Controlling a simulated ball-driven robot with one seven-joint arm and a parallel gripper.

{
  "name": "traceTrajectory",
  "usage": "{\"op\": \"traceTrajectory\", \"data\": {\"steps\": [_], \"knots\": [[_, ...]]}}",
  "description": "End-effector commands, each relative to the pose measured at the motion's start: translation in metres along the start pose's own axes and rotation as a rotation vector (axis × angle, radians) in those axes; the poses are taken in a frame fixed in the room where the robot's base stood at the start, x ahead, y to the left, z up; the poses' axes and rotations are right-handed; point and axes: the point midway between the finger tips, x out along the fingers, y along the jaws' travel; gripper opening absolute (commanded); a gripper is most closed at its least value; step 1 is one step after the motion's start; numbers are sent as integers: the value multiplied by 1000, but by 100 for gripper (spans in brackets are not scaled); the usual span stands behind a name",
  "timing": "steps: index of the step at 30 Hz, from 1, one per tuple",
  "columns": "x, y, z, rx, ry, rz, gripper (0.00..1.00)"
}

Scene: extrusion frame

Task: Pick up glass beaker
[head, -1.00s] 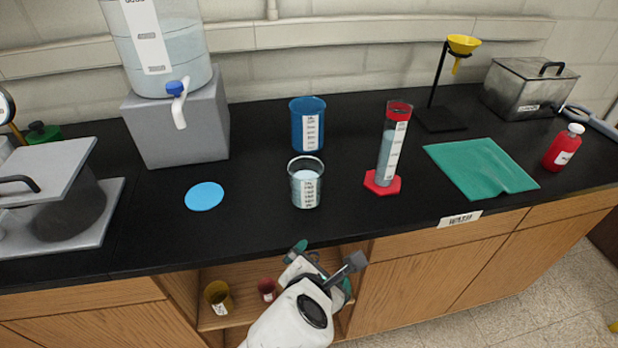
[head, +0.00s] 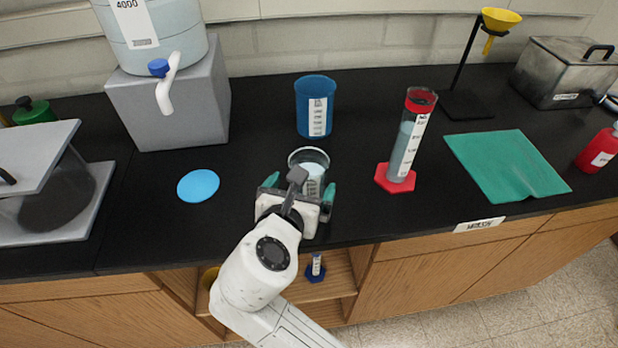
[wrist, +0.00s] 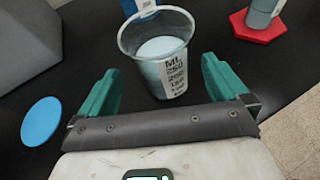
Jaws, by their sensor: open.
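The glass beaker (head: 312,162) stands upright on the black bench near its front edge, with pale liquid inside and a printed scale. In the head view my gripper hides its lower part. In the wrist view the beaker (wrist: 163,75) stands ahead of the jaws. My gripper (head: 300,190) is open, with green fingers spread to either side of the beaker's near side.
A blue beaker (head: 315,112) stands behind. A red-based graduated cylinder (head: 405,150) is close on the right, a blue disc (head: 198,185) on the left. A green cloth (head: 505,165) lies further right. A water jug on a grey block (head: 170,120) stands back left.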

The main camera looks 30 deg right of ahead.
Motion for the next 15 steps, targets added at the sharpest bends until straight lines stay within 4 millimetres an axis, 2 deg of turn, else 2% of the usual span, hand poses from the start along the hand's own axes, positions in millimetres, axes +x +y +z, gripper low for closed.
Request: {"op": "traceTrajectory", "data": {"steps": [9, 15], "knots": [[42, -3, -1, 0, 0, -2, 100], [50, -3, -1, 1, 0, 0, 100]]}}
